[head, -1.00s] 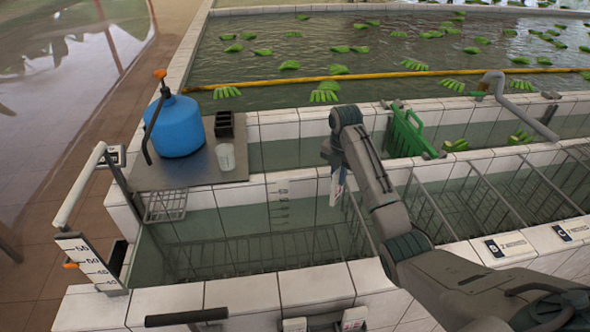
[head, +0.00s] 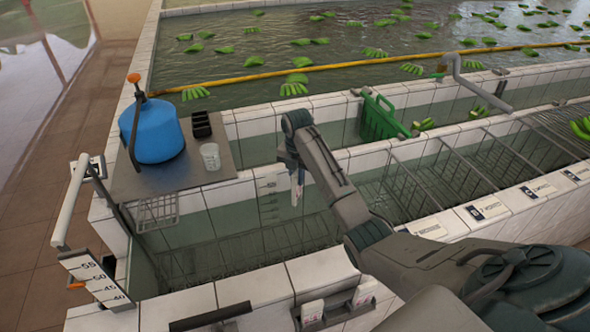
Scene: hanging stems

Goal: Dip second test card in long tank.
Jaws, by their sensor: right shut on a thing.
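My right gripper (head: 291,160) hangs over the long tank (head: 225,218), pointing down. It is shut on a test card (head: 297,188), a small white strip with a dark or reddish mark. The card hangs upright below the fingers, in front of the tank's far wall; I cannot tell whether its lower end touches the water. Two more white cards (head: 312,312) stand in a holder on the near tiled rim, the right one with red marking. My left gripper is not in view.
A steel shelf (head: 165,184) at the left carries a blue sprayer (head: 152,130), a black caddy (head: 201,124) and a clear cup (head: 210,156). A wire rack lies in the tank. A green gate (head: 381,117) and a large pool with green bananas lie behind.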

